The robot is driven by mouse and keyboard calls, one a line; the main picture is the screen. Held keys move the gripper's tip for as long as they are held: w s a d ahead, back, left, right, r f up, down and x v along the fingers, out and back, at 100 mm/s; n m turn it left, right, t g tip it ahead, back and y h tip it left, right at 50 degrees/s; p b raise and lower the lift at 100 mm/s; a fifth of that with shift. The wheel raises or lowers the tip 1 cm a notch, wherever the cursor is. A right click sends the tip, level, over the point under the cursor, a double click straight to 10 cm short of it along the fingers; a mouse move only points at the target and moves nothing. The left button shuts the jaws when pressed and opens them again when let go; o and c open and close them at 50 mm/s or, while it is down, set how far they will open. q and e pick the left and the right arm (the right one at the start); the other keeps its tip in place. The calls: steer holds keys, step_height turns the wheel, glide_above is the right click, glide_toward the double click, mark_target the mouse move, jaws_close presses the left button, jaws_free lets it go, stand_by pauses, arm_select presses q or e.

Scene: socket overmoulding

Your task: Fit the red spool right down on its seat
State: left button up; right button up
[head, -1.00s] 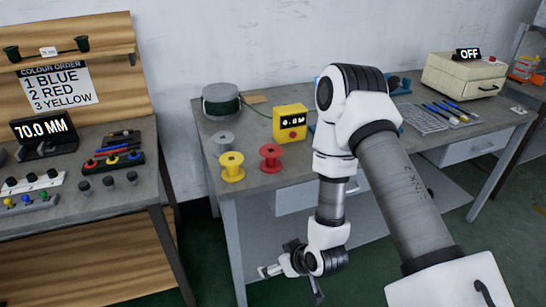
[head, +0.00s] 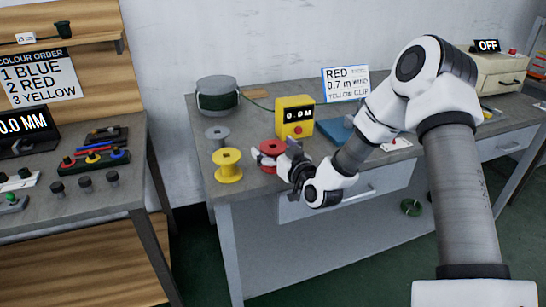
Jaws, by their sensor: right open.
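The red spool (head: 270,148) stands upright on the grey bench top near its front edge, partly hidden by my right gripper. My right gripper (head: 270,159) is open at the spool's right and front side, its fingers beside the spool. I cannot tell whether they touch it. The spool's underside is hidden, so I cannot see how it sits on any seat. My left gripper is not in view.
A dark green wire drum (head: 218,98) stands at the back left. A white sign (head: 346,84) stands farther right.

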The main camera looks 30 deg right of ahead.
steer(key=c, duration=1.2)
steer(key=shift+o, duration=0.2)
steer(key=shift+r, duration=0.25)
steer(key=s+d+r+p, duration=0.4)
steer(key=s+d+p, duration=0.7)
steer(key=p, duration=0.5)
steer(key=shift+s+r, duration=0.3)
steer(key=shift+r, duration=0.05)
